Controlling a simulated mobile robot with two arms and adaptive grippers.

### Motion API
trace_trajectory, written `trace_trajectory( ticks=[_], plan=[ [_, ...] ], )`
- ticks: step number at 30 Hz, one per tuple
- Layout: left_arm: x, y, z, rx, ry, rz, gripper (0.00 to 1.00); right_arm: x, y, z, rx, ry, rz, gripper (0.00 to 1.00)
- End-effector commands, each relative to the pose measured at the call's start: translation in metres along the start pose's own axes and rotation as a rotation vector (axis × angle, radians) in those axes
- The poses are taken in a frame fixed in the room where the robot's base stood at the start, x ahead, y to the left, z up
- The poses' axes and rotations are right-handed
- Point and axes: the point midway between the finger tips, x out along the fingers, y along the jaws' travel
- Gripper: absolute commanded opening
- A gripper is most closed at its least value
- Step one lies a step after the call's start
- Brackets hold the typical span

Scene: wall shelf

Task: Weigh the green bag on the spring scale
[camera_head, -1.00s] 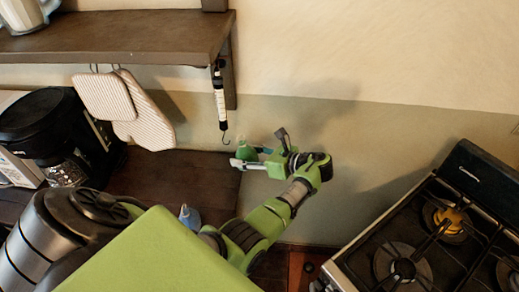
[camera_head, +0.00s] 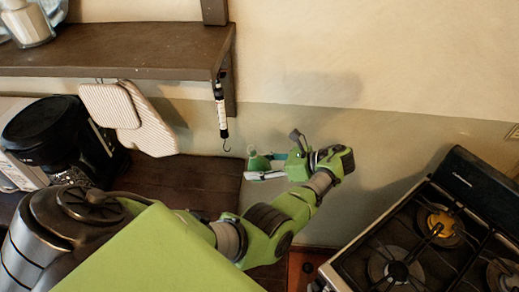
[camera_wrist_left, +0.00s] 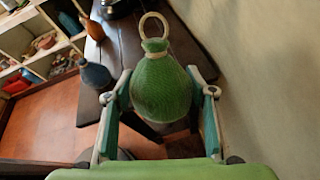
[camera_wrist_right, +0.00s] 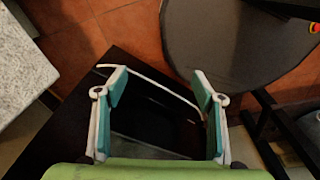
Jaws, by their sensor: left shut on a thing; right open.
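The spring scale (camera_head: 221,105) hangs from the shelf's right end in the head view, with its hook (camera_head: 226,144) at the bottom and nothing on it. The green bag (camera_wrist_left: 160,85) has a pale ring (camera_wrist_left: 154,24) on top and sits upright between the fingers of my left gripper (camera_wrist_left: 160,100) in the left wrist view. In the head view my left gripper (camera_head: 270,163) is shut on the green bag (camera_head: 258,161), a little right of and below the hook. My right gripper (camera_wrist_right: 160,90) is open and empty in its wrist view; the head view does not show it.
The wooden shelf (camera_head: 120,50) is above, with two pale pot holders (camera_head: 130,115) hanging under it. A black coffee maker (camera_head: 55,130) stands on the dark counter (camera_head: 185,185). A gas stove (camera_head: 430,240) is at right. A blue-grey bag (camera_wrist_left: 95,74) stands on the wooden surface.

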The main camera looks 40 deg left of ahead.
Motion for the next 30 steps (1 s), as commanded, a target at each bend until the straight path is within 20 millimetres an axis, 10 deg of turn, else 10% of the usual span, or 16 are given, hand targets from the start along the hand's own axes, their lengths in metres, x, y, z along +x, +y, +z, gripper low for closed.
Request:
trace_trajectory(
  ticks=[30],
  plan=[
    [0.041, 0.011, 0.017, 0.001, -0.001, 0.0, 0.25, -0.045, -0.004, -0.006, 0.002, 0.004, -0.006, 0.63]
  ],
)
